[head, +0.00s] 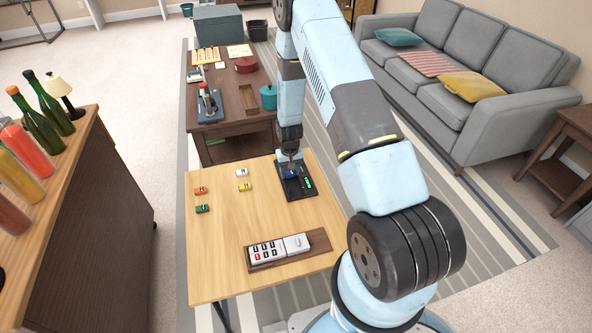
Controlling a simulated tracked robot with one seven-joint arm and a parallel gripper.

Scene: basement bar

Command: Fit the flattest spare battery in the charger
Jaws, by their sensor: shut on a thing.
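The black charger (299,194) lies on the light wood table, with a small green patch (308,183) on its right part. My gripper (290,164) points down over the charger's far left part, shut on a small blue battery (290,172). I cannot tell whether the blue battery touches the charger. Left of the charger lie small batteries: a white one (242,173), a yellow one (244,187), an orange one (201,190) and a green one (202,209). Their thicknesses are too small to compare here.
A wooden tray (322,240) with a white keypad block (266,254) and a white piece (297,243) lies near the table's (222,255) front. A dark desk (230,100) with a teal pot (268,97) stands behind. A bottle-topped cabinet (90,200) is left. The table's left front is clear.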

